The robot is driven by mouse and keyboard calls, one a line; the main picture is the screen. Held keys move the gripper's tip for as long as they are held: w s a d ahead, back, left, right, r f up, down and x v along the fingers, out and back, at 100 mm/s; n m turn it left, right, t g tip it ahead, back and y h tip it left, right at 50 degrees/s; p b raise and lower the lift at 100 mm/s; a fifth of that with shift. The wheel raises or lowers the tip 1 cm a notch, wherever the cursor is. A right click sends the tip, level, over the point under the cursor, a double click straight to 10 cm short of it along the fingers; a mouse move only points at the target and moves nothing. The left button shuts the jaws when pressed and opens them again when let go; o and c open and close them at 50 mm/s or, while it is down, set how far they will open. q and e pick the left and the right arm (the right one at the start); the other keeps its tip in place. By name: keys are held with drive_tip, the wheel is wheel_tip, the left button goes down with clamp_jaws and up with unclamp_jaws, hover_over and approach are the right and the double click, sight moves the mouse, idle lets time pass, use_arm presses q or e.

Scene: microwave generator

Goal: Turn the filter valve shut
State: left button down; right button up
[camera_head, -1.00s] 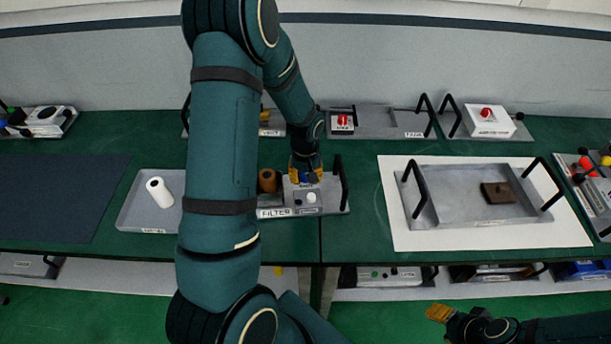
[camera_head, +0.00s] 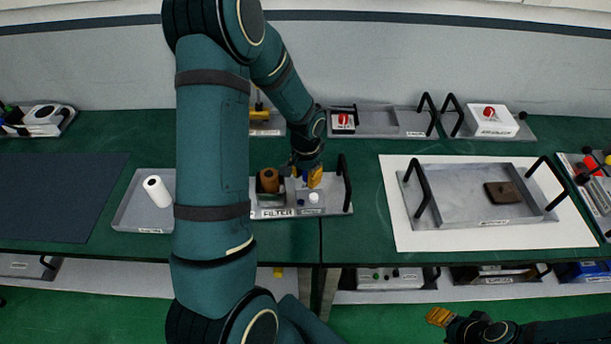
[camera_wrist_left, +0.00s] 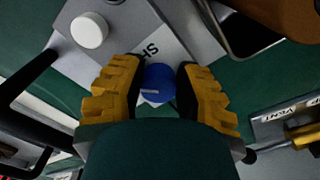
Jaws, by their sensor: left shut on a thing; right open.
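The filter station (camera_head: 330,208) stands on the green bench, labelled FILTER on its front. Its blue round valve knob (camera_wrist_left: 158,83) sits between the yellow fingers of my left gripper (camera_wrist_left: 157,90) in the left wrist view. The fingers are shut on the knob, and a label partly reading "SH" lies beside it. In the head view the left gripper (camera_head: 305,177) reaches down at the station and mostly hides the knob. My right gripper (camera_head: 438,315) is open and empty at the lower right, away from the station.
A brown cylinder (camera_head: 269,181) and a white knob (camera_head: 313,198) stand close to my left gripper. A black handle (camera_head: 344,178) rises at the station's right end. A tray with a white roll (camera_head: 157,191) lies left; a grey tray (camera_head: 455,200) lies right.

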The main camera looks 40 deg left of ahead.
sight(306, 176)
use_arm(q)
drive_tip(key=m, duration=0.4)
drive_tip(key=shift+m, duration=0.3)
drive_tip(key=shift+f+m+p, duration=0.1)
drive_tip(key=shift+m+p, duration=0.25)
drive_tip(key=shift+m, duration=1.55)
drive_tip(key=c, duration=0.6)
unclamp_jaws()
wheel_tip(306, 176, up, 12)
drive_tip(key=shift+s+d, duration=0.1)
